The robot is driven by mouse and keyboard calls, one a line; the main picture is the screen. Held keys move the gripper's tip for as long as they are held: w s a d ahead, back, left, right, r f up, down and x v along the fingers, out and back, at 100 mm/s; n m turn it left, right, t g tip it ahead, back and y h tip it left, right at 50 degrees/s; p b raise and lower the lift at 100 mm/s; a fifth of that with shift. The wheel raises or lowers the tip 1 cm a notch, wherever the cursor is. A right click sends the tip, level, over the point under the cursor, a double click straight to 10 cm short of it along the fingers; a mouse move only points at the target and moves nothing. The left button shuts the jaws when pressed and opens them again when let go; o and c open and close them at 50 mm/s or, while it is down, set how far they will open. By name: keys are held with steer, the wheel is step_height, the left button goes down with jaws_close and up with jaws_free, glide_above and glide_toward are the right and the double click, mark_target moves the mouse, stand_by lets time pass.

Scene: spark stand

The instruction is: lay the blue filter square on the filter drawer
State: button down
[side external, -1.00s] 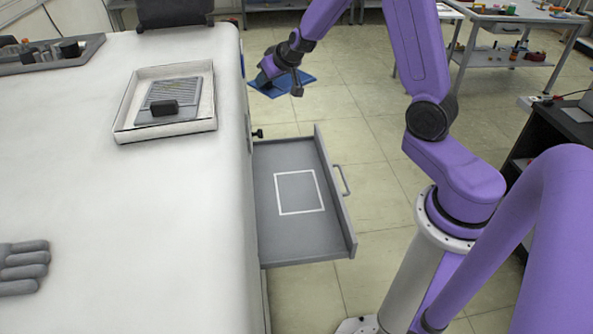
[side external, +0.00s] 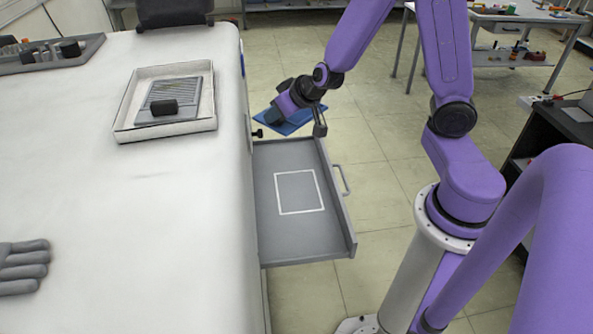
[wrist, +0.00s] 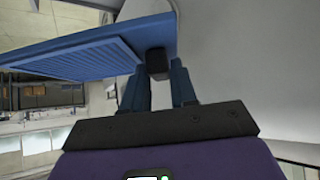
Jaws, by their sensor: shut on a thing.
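The blue filter square (side external: 291,124) is a flat ribbed panel. It is held in my gripper (side external: 274,118), above the far end of the open drawer. In the wrist view the filter square (wrist: 80,54) spans the upper left, and my gripper (wrist: 160,75) is shut on a dark block-like grip at its right part. The filter drawer (side external: 268,240) is grey, pulled out from the white bench, with a white square outline (side external: 300,192) on its bare floor. The drawer is empty.
On the white bench (side external: 130,230) stands a white tray (side external: 124,130) holding a grey ribbed panel (side external: 190,90) with a black block on it. A grey glove (side external: 22,268) lies at the front left. A dark knob (side external: 257,134) sits near the drawer's far end.

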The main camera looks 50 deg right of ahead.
steer(key=s, duration=0.1)
steer(key=s+a, duration=0.1)
steer(key=shift+s+a+r+n+y, duration=0.1)
steer(key=shift+s+a+n+y, duration=0.2)
steer(key=w+d+f, duration=0.9)
steer(key=d+f, duration=0.3)
steer(key=f, duration=0.1)
steer(key=s+f+n+g+y, duration=0.1)
steer(key=s+f+n+y, duration=0.2)
steer(key=f, duration=0.6)
steer(key=s+f+n+g+y, duration=0.1)
steer(key=s+f+n+y, duration=0.2)
steer(key=f+n, duration=0.3)
step_height(320, 180, down, 4)
steer(key=shift+s+r+g, duration=0.25)
steer(key=shift+s+g, duration=0.05)
steer(key=shift+s, duration=0.4)
steer(key=shift+d, duration=0.15)
steer(key=shift+f, duration=2.9)
